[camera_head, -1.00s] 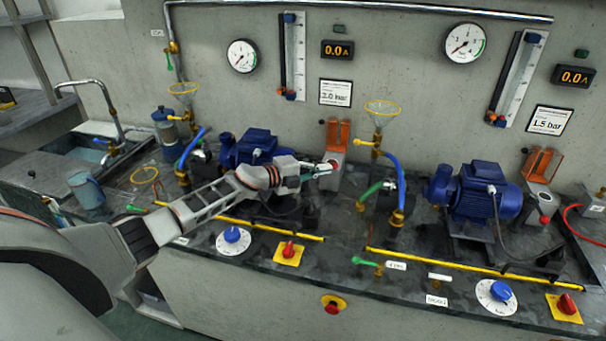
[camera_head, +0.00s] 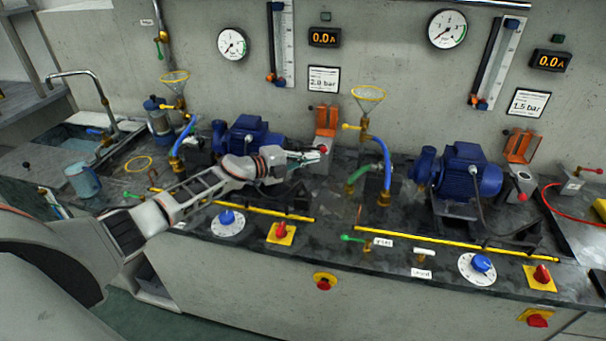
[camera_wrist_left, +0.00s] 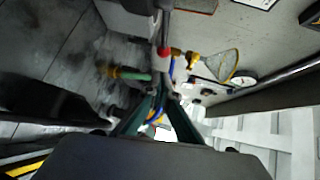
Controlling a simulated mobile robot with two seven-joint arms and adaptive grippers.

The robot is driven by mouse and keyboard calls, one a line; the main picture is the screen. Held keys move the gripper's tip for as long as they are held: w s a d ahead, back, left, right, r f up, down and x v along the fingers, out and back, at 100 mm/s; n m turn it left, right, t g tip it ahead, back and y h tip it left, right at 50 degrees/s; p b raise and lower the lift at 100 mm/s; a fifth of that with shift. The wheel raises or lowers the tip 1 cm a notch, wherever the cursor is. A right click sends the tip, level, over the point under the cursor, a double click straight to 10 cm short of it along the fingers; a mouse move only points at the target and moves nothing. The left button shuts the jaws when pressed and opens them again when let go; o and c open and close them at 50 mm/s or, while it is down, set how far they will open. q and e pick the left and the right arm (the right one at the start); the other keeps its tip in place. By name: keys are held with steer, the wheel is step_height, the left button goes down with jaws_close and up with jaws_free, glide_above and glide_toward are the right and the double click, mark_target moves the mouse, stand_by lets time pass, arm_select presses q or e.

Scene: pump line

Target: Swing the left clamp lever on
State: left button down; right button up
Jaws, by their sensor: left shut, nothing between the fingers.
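The left clamp's red-tipped lever (camera_head: 323,149) shows at the grey box with a raised orange flap (camera_head: 326,120), right of the left blue pump motor (camera_head: 243,136). My left gripper (camera_head: 312,157) is shut and empty, its tips close beside the red tip. In the left wrist view, the red tip (camera_wrist_left: 164,52) ends a grey rod just beyond the converging fingertips (camera_wrist_left: 162,92). I cannot tell whether they touch. The box's lower part is partly hidden by the gripper. My right gripper is not in view.
A funnel (camera_head: 369,95) with blue and green hoses stands right of the gripper. A second blue motor (camera_head: 468,172) and orange-flapped box (camera_head: 518,148) are farther right.

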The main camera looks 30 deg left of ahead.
arm_select(q)
steer(key=s+d+r+p, duration=0.2)
steer(key=s, duration=0.7)
steer(key=shift+s, duration=0.3)
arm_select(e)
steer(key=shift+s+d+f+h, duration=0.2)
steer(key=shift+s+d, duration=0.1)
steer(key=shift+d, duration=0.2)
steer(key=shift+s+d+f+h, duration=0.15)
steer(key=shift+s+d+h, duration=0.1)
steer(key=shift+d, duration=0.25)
